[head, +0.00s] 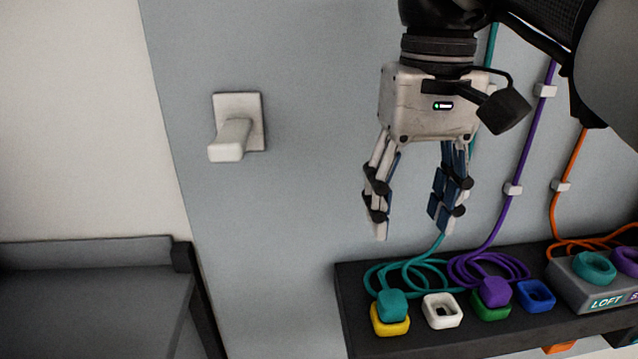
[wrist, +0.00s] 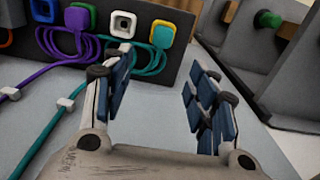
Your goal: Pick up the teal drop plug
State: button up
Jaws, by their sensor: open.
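The teal drop plug (head: 392,305) stands in the yellow socket (head: 390,321) at the left end of the dark shelf (head: 352,283). A teal cord (head: 405,274) lies coiled behind it. In the wrist view the teal plug (wrist: 162,36) sits on the yellow socket beyond the fingertips, and its cord runs along the wall. My gripper (head: 410,232) is open and empty, above the shelf and apart from the plug. Its fingers point down in the head view.
The white socket (head: 442,311) looks empty. A purple plug (head: 495,291) sits on a green socket; a blue socket (head: 536,296) is beside it. A pale peg (head: 232,137) juts from the wall at left.

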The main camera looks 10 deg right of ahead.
send_over(392, 296)
notch_tip(392, 296, down, 8)
jog(key=shift+w+d+f+b, duration=0.1)
jog(key=shift+w+d+b, duration=0.05)
jog(key=shift+b, duration=0.25)
jog(key=shift+f, duration=2.9)
jog(key=shift+c, duration=0.3)
jog(key=c, duration=1.1)
